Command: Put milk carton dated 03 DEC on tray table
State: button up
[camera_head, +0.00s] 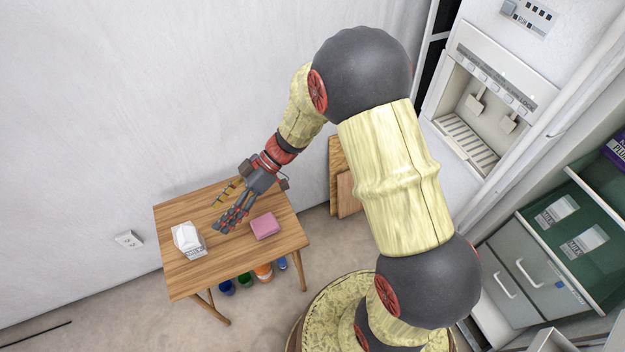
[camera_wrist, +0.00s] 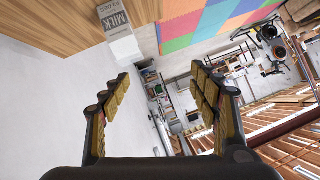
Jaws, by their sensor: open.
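A white milk carton (camera_head: 188,240) stands on the left part of the small wooden tray table (camera_head: 190,282). In the wrist view the carton (camera_wrist: 116,24) is at the top, apart from my fingers; its grey label reads MILK with a date line that seems to end in DEC, the day too small to be sure of. My gripper (camera_head: 219,215) is open and empty, over the table to the right of the carton. Its two fingers are spread in the wrist view (camera_wrist: 161,78). Two more milk cartons (camera_head: 557,212) (camera_head: 587,241) show in the fridge at right.
A pink block (camera_head: 265,226) lies on the table right of my gripper. Coloured pots (camera_head: 263,271) stand under the table. A wall is behind it. The fridge has a dispenser (camera_head: 478,110) and drawers (camera_head: 515,275) at right. Bare tabletop lies at the front.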

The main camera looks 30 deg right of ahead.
jog(key=s+d+r+m+t+h, duration=0.3)
jog(key=s+d+r+m+h, duration=0.3)
jog(key=s+d+r+m, duration=0.1)
jog(key=s+d+r+m+t+h, duration=0.3)
jog(key=s+d+r+m+h, duration=0.2)
jog(key=r, duration=0.9)
jog(key=s+d+m, duration=0.2)
jog(key=s+d, duration=0.2)
jog(key=d, duration=0.2)
jog(key=shift+s+d+r+m+t+h, duration=0.15)
jog(key=shift+d+r+m+t+h, duration=0.1)
jog(key=shift+m+t+h, duration=0.15)
